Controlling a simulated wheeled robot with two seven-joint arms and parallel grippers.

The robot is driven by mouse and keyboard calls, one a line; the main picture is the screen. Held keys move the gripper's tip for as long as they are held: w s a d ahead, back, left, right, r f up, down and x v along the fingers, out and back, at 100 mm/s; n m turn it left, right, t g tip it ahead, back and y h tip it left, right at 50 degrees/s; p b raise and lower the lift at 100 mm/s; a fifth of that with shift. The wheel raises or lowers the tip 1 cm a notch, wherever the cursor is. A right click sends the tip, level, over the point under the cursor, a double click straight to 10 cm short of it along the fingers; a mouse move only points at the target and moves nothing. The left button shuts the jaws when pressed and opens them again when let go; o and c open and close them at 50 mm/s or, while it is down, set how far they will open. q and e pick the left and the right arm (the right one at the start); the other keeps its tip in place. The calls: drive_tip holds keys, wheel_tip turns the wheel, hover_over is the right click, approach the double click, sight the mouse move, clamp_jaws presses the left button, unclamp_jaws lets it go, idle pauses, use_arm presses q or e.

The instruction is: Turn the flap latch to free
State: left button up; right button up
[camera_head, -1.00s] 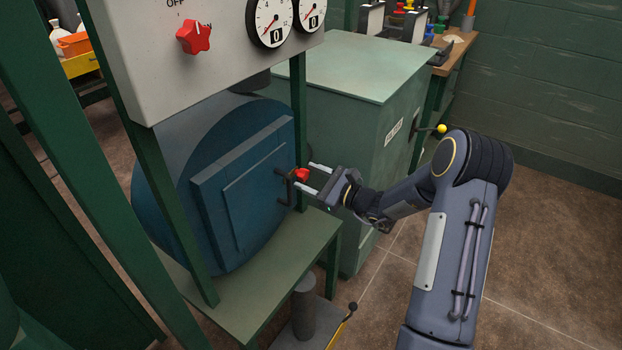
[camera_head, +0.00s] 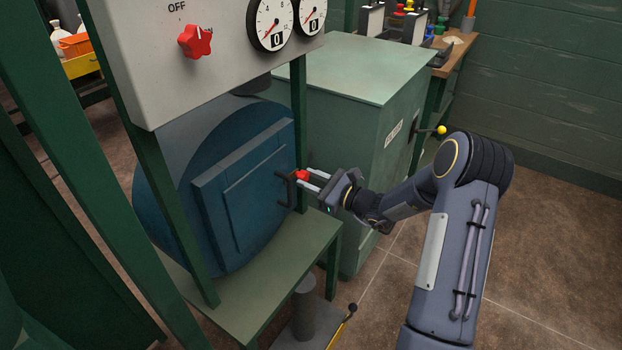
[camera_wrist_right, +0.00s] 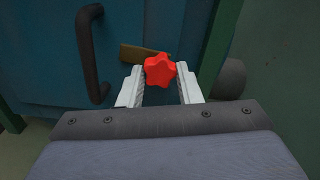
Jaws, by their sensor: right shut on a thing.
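The flap latch has a red star-shaped knob (camera_head: 302,174) at the right edge of the blue flap (camera_head: 240,190). In the right wrist view the knob (camera_wrist_right: 160,69) sits between my fingertips, with a brass-coloured bar (camera_wrist_right: 137,53) behind it pointing left across the flap's edge. My right gripper (camera_head: 308,180) is shut on the red knob, its two pale fingers on either side. A dark handle (camera_head: 285,188) stands on the flap just left of the knob. My left gripper is not in view.
A grey panel (camera_head: 150,60) with a red selector knob (camera_head: 195,41) and two gauges hangs above the flap. A green post (camera_head: 298,110) stands close by the latch. A green cabinet (camera_head: 350,75) is behind my right arm. Open floor lies at the right.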

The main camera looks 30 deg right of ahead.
drive_tip(key=m+p, duration=0.2)
drive_tip(key=m, duration=0.2)
drive_tip(key=shift+r+p, duration=0.15)
drive_tip(key=shift+p, duration=0.15)
drive_tip(key=m+p, duration=0.3)
drive_tip(key=m, duration=0.1)
drive_tip(key=shift+m, duration=0.4)
drive_tip(key=m+p, duration=0.3)
drive_tip(key=m, duration=0.1)
drive_tip(key=shift+m+p, duration=1.05)
drive_tip(key=shift+m, duration=1.05)
drive_tip(key=o, duration=1)
drive_tip(key=shift+s, duration=0.1)
